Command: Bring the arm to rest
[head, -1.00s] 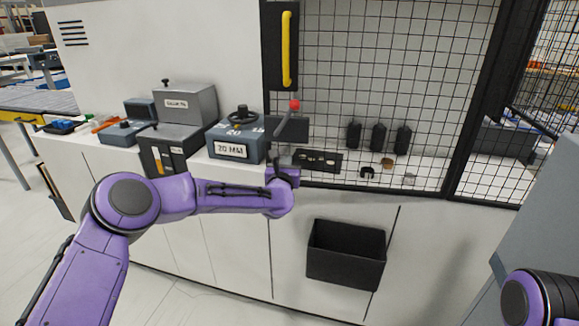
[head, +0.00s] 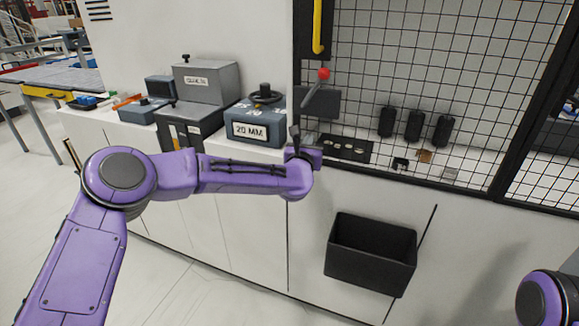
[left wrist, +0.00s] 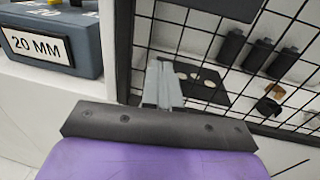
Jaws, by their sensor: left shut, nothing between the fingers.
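My left arm comes in from the left in the head view, purple and bent. Its gripper (head: 296,140) is small and dark there, in front of the machine near the lower left corner of the mesh guard (head: 415,60). In the left wrist view the left gripper (left wrist: 163,82) shows its two grey fingers together, with nothing between them. It points toward the mesh and the black plate (left wrist: 200,82) behind it. Only a purple part of my right arm shows at the lower right of the head view; its gripper is out of view.
A blue-grey box marked 20 MM (head: 257,128) stands on the ledge left of the gripper. A red-knobbed lever (head: 323,75) rises just behind the gripper. A black bin (head: 371,255) hangs on the front panel, lower right. The floor at lower left is clear.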

